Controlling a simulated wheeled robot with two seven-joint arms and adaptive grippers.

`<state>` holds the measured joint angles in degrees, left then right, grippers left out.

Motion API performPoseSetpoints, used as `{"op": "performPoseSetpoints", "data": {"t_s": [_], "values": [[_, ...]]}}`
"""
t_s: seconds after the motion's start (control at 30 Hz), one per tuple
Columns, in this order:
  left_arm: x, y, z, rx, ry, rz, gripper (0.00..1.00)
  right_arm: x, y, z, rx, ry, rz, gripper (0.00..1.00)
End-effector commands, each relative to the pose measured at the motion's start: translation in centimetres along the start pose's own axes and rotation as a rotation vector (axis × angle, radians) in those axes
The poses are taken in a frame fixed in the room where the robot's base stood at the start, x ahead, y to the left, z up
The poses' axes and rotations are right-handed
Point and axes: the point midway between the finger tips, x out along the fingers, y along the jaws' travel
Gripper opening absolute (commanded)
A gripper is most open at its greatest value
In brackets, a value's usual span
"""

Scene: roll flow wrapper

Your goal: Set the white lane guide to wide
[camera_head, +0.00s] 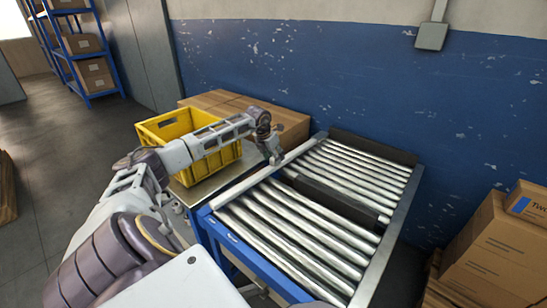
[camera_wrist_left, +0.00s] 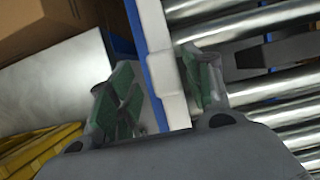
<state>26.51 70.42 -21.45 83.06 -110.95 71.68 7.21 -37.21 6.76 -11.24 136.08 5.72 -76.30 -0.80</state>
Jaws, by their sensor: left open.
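The white lane guide (camera_head: 241,188) is a long pale bar along the left edge of the roller conveyor (camera_head: 386,228). It also shows in the left wrist view (camera_wrist_left: 158,45), running between my finger pads. My left gripper (camera_head: 274,157) is over the guide, partway along the bar. In the left wrist view my left gripper (camera_wrist_left: 160,85) is open, with one green-padded finger on each side of the guide. The right finger looks close to the bar; contact cannot be told. The gripper hides part of the guide. My right gripper is not in view.
A yellow crate (camera_head: 163,130) stands on a side table (camera_head: 203,190) left of the conveyor, with cardboard boxes (camera_head: 290,122) behind it. Dark bars (camera_head: 372,147) cross the rollers at the far end and middle. More cardboard boxes (camera_head: 500,240) are stacked at right.

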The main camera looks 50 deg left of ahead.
Motion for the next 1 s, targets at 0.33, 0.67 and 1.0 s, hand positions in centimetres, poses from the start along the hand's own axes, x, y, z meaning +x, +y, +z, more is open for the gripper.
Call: {"op": "performPoseSetpoints", "data": {"t_s": [0.33, 0.67, 1.0], "values": [[-3.1, 0.1, 0.0, 0.002, 0.0, 0.003, 0.5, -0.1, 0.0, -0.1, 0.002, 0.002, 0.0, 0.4], [-6.6, 0.1, 0.0, 0.002, 0.0, 0.004, 0.5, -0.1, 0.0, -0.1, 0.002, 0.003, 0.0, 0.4], [-9.9, 0.2, -0.1, 0.0, 0.0, 0.004, 0.5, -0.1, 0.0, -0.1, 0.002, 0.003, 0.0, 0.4]]}}
